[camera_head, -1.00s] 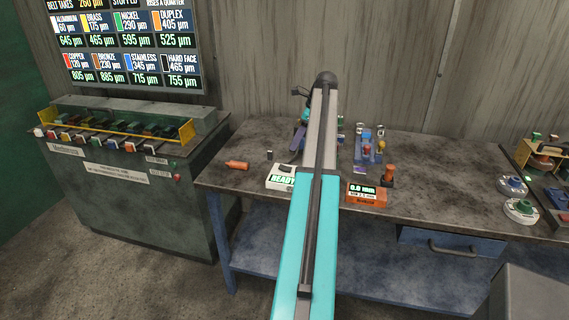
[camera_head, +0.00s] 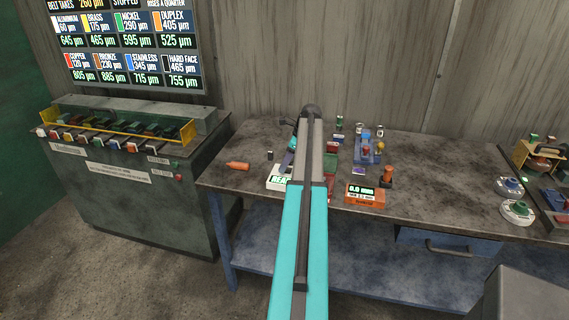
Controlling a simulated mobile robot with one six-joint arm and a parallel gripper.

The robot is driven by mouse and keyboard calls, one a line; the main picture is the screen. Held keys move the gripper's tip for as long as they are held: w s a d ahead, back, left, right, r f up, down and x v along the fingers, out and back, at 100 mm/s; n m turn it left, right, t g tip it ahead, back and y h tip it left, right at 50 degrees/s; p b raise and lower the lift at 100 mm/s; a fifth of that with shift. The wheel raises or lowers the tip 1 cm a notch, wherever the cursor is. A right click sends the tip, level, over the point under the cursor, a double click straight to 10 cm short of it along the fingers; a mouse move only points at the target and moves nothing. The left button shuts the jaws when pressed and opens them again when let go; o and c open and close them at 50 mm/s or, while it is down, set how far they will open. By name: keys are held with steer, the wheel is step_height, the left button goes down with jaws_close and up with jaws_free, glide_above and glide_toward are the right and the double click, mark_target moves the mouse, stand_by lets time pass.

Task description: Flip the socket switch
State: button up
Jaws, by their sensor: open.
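No socket switch can be made out for certain. A small dark block (camera_head: 270,155) stands on the bench left of my arm; I cannot tell what it is. A white box with a lit green READY display (camera_head: 280,177) lies in front of it, partly covered by my arm. My arm reaches over the bench from the bottom middle. My gripper (camera_head: 288,123) is mostly hidden by the arm; only dark parts show at its left, above the back of the bench. It is open, and its fingertips are not clear.
An orange gauge (camera_head: 365,194) showing 0.0 mm, a blue rack (camera_head: 368,152) and an orange cylinder (camera_head: 237,166) are on the bench (camera_head: 440,170). A dark cabinet (camera_head: 130,200) stands left. The wall board (camera_head: 130,45) lists thicknesses. The bench's middle right is clear.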

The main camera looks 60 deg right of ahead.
steer(key=shift+w+f, duration=0.1)
steer(key=shift+f, duration=0.2)
steer(key=c, duration=1.1)
steer(key=shift+o, duration=0.2)
